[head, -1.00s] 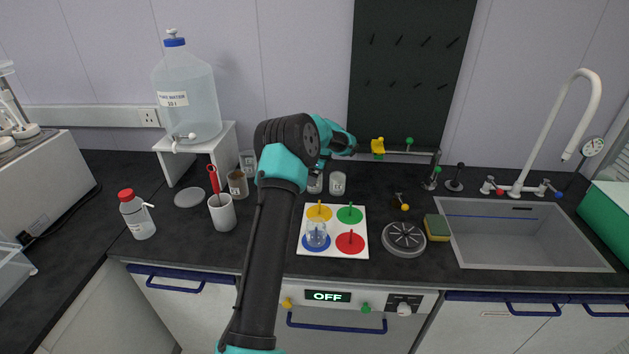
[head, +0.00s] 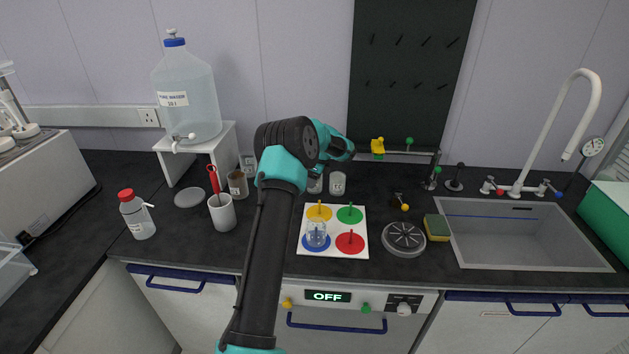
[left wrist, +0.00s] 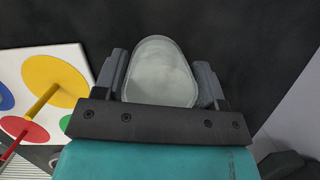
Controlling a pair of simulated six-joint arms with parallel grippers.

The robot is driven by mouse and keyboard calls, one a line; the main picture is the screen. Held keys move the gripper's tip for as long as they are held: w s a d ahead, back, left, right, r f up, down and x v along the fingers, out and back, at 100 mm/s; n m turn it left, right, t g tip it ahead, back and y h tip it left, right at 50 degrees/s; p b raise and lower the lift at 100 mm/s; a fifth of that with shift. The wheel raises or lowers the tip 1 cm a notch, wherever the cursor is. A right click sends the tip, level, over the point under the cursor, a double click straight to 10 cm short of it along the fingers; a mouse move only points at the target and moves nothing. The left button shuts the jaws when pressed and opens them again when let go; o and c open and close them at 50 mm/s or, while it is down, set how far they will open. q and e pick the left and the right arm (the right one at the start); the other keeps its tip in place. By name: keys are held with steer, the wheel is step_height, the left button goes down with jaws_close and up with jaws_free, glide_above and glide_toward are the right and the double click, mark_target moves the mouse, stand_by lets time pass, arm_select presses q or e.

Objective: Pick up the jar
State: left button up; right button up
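A clear jar (left wrist: 160,72) stands between the two fingers of my left gripper (left wrist: 161,80) in the left wrist view. The fingers are apart, one at each side of the jar, very close to its walls. I see no clear squeeze on it. In the head view this jar (head: 315,184) stands on the counter behind the yellow disc, partly covered by my arm. My left gripper's fingertips are mostly hidden in the head view. My right gripper is not in view.
A white board (head: 333,252) with coloured discs and pegs lies in front, a glass piece on its blue disc. A brown jar (head: 238,184) and a white cup (head: 222,213) stand left.

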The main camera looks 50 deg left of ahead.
arm_select(q)
steer(key=c, duration=0.4)
steer(key=shift+c, duration=0.2)
step_height(320, 180, up, 10)
stand_by(0.4)
stand_by(0.4)
step_height(320, 180, up, 12)
stand_by(1.0)
